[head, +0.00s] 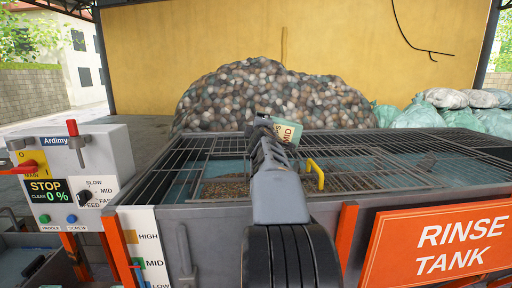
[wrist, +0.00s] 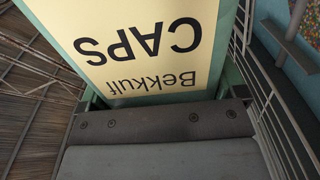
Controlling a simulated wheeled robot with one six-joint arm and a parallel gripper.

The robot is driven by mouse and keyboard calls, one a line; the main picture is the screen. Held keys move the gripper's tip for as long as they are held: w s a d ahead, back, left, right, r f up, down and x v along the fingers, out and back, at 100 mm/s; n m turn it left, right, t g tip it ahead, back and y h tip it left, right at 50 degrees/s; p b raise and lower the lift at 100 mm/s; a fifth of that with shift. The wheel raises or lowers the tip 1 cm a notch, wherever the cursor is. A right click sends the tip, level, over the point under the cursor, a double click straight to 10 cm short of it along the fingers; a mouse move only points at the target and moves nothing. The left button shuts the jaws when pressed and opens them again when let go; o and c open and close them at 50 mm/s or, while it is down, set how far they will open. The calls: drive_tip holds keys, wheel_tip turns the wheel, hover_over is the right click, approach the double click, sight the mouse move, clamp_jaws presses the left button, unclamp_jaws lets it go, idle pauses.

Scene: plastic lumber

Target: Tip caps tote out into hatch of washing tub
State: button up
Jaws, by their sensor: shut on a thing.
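The caps tote (wrist: 150,12) is pale green with a cream label reading "Bekkulf CAPS", upside down in the wrist view. In the head view part of the tote (head: 287,130) shows past the end of my arm, tilted, above the grating. My gripper (wrist: 160,122) is shut on the tote; its dark bar lies along the tote's edge. The tote's inside and contents are hidden. The washing tub (head: 345,153) has a barred metal top. A yellow handle (head: 316,172) stands on the bars right of my arm. My arm hides part of the hatch area, and I cannot tell how the hatch stands.
A control box (head: 75,172) with a STOP sign stands at the left. A "RINSE TANK" sign (head: 445,243) is on the tub's front right. A large heap (head: 270,95) lies behind the tub, with pale green bags (head: 440,105) at its right.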

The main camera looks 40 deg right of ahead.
drive_tip(key=f, duration=0.1)
drive_tip(key=f+b, duration=0.1)
drive_tip(key=shift+w+f, duration=0.3)
drive_tip(key=shift+w, duration=0.1)
drive_tip(key=shift+s+f+b, duration=0.1)
drive_tip(key=shift+f+b, duration=0.65)
drive_tip(key=shift+b, duration=0.15)
drive_tip(key=r+m+p, duration=0.3)
drive_tip(key=r+p, duration=0.1)
drive_tip(key=p, duration=0.1)
drive_tip(key=s+d+r+m+p, duration=0.1)
drive_tip(key=r+m+p, duration=0.3)
drive_tip(key=r+p, duration=0.1)
drive_tip(key=r+m+p, duration=0.4)
drive_tip(key=p, duration=0.3)
drive_tip(key=shift+s+d+r, duration=0.15)
drive_tip(key=shift+d+r, duration=0.1)
drive_tip(key=shift+r, duration=0.05)
drive_tip(key=shift+m, duration=0.6)
drive_tip(key=shift+d+r+m, duration=0.1)
drive_tip(key=shift+r+m, duration=1.25)
drive_tip(key=shift+m, duration=0.15)
drive_tip(key=shift+s, duration=0.1)
